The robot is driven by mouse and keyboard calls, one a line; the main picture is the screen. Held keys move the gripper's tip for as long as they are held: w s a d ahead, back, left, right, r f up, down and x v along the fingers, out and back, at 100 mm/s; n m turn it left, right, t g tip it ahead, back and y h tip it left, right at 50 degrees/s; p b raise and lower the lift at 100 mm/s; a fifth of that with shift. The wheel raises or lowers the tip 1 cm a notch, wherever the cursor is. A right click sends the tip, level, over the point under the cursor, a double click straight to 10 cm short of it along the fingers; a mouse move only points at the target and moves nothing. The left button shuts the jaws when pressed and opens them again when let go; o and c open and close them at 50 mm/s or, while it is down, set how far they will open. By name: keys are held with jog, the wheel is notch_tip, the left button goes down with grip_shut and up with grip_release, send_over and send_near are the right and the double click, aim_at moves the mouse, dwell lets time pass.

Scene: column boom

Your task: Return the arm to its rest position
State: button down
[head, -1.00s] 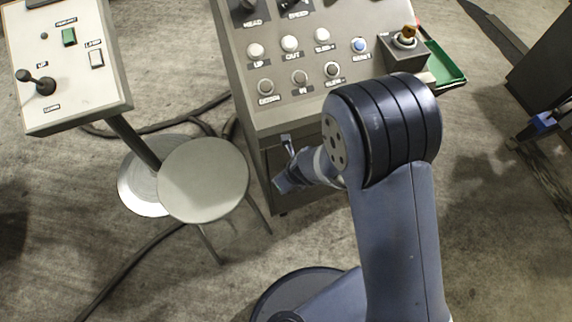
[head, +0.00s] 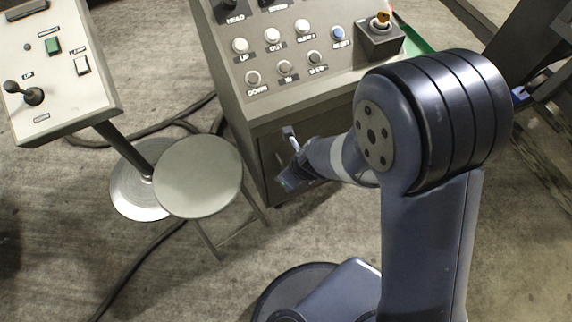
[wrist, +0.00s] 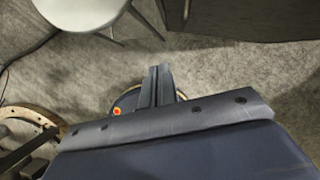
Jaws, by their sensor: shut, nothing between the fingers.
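My arm rises at the right of the head view, its large dark joint in front of the right part of the console. My gripper (head: 288,182) is low in front of the console's lower cabinet, right of the round stool, and looks small and partly dark there. In the wrist view the two fingers of my gripper (wrist: 161,72) lie together over the concrete floor, shut with nothing between them. Part of my round base shows beneath them.
The control console (head: 300,112) with buttons and a key switch (head: 381,22) stands close to my arm. A round stool (head: 198,177) stands left of it, also at the wrist view's top left (wrist: 85,12). A pedestal panel (head: 70,100) is at far left. Cables cross the floor.

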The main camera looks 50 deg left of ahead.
jog(key=shift+v, duration=1.15)
jog(key=shift+s, duration=0.1)
